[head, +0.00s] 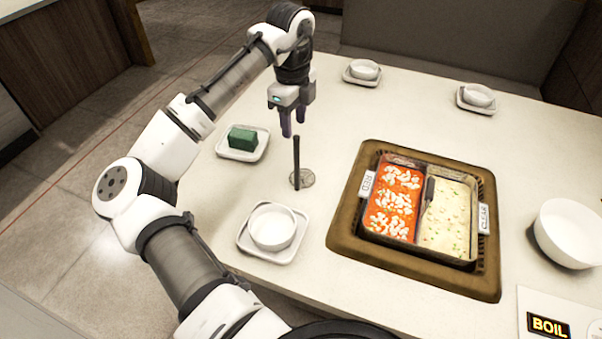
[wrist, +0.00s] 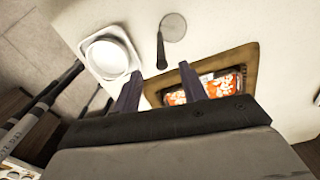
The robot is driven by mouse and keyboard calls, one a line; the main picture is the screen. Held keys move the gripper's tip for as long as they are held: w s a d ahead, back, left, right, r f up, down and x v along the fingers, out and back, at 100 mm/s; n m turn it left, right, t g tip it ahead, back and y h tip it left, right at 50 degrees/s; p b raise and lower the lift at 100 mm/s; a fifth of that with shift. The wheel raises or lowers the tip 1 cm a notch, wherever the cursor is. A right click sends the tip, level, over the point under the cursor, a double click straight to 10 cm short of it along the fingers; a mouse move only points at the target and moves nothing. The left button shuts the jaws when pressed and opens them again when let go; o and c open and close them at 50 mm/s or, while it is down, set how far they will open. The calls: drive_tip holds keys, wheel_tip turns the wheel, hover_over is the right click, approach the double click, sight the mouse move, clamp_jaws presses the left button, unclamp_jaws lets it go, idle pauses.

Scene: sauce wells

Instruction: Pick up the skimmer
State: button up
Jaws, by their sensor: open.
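The skimmer has a round wire-mesh head (head: 306,179) and a thin black handle (head: 296,158). Its head lies on the table left of the pot, and the handle appears to point upward. My gripper (head: 292,132) is open and empty, pointing down, with its dark fingertips close above the handle's top end in the head view. In the wrist view, the mesh head (wrist: 173,27) and handle (wrist: 161,52) show beyond the gap between the fingers (wrist: 160,82). The fingers are not around the handle there. Exact height between them is hard to tell.
A divided pot with red broth (head: 379,222) and pale broth (head: 448,215) sits in a brown surround (head: 345,225); a dark utensil (head: 428,194) rests at its divider. A bowl (head: 272,227) on a tray and a plate with a green block (head: 243,138) stand nearby.

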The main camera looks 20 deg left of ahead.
sight(296, 135)
drive_tip(key=shift+w+d+f+p, duration=0.1)
drive_tip(key=shift+f+p, duration=0.4)
drive_tip(key=shift+f, duration=1.15)
drive_tip(key=shift+d+f+p, duration=0.1)
drive_tip(key=shift+f+p, duration=0.4)
drive_tip(key=shift+f, duration=1.15)
clamp_jaws()
